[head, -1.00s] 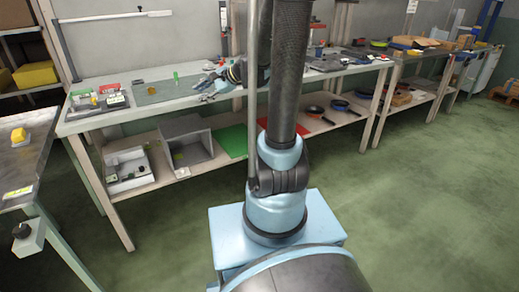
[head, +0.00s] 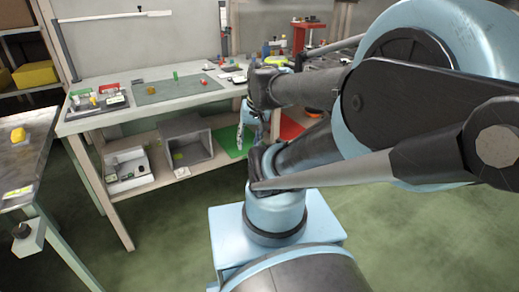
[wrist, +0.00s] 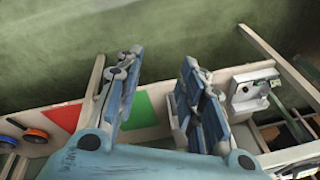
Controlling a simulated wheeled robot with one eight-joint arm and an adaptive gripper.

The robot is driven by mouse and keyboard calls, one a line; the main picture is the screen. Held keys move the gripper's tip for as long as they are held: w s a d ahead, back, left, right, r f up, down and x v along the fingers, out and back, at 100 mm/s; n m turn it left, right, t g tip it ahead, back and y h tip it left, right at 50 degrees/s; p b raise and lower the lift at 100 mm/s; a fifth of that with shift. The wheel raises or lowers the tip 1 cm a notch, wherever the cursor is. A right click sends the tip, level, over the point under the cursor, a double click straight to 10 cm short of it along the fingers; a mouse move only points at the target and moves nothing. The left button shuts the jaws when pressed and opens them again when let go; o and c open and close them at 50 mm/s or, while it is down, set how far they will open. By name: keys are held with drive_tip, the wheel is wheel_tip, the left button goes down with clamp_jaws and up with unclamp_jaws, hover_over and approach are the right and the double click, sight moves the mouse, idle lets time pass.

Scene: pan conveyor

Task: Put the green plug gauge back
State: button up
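A small upright green piece (head: 175,76), which may be the green plug gauge, stands at the back edge of the grey mat (head: 150,99) on the bench. It is too small to be sure. A tray (head: 122,103) with several small parts lies left of the mat. My gripper (head: 240,147) hangs fingers down in front of the bench's front edge, lower than its top and right of the mat. In the wrist view my gripper (wrist: 163,58) has its two fingers spread wide with nothing between them. The green piece cannot be made out in the wrist view.
On the lower shelf are a white box (head: 145,182), a grey open bin (head: 207,140), a green panel (head: 231,139) and a red panel (head: 291,130). A side table (head: 30,165) stands at left. The floor is clear.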

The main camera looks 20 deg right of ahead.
drive_tip(key=shift+n+h, duration=0.7)
drive_tip(key=shift+n, duration=0.2)
drive_tip(key=s+d, duration=0.1)
drive_tip(key=s+d+f, duration=0.1)
drive_tip(key=s+d, duration=0.1)
drive_tip(key=shift+s+f, duration=0.35)
drive_tip(key=shift+c, duration=0.3)
